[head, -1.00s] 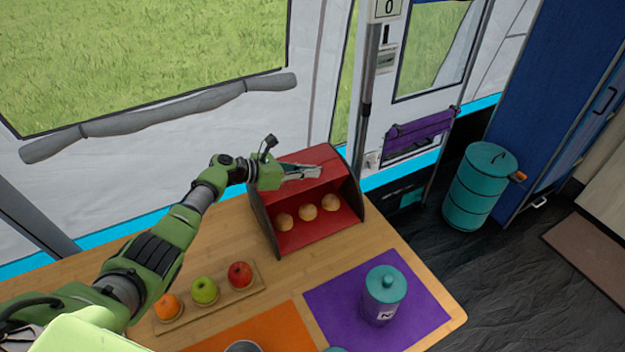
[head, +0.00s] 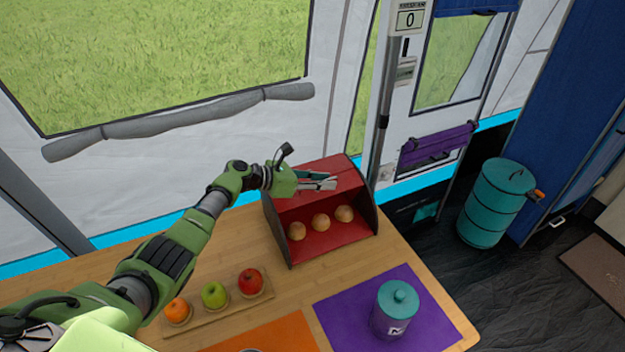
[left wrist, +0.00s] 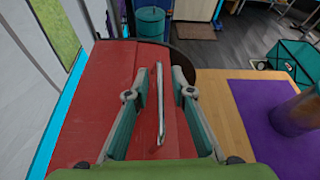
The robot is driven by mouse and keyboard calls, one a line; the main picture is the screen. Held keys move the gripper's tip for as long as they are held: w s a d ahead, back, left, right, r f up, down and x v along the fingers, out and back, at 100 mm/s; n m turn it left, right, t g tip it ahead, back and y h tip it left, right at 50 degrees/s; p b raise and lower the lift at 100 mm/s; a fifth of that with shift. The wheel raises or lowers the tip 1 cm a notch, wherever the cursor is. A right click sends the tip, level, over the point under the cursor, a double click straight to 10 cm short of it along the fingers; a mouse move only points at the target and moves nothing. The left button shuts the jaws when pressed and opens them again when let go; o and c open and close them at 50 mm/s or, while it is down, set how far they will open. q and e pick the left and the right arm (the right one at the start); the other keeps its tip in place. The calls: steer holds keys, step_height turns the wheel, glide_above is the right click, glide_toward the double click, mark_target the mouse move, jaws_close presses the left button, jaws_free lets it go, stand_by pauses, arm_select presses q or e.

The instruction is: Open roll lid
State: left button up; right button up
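The red bread box (head: 345,232) with dark side panels stands on the wooden table. Its front is open and three round rolls (head: 321,222) show inside. The red roll lid (head: 345,178) lies over the top of the box; it also fills the left of the left wrist view (left wrist: 95,95). A thin metal handle (left wrist: 160,100) stands on it. My left gripper (head: 330,182) is over the top of the box. In the left wrist view its fingers (left wrist: 160,88) are apart, one on each side of the handle, with gaps. My right gripper is not in view.
A wooden tray (head: 234,303) with an orange and two apples lies left of the box. A lidded teal canister (head: 396,312) stands on a purple mat (head: 345,310) in front. An orange mat (head: 275,335) lies beside it. The tent wall is close behind the box.

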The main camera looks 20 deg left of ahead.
arm_select(q)
steer(key=v, duration=1.1)
steer(key=shift+s+a+r, duration=0.15)
steer(key=shift+s+a, duration=0.05)
steer(key=shift+a, duration=0.05)
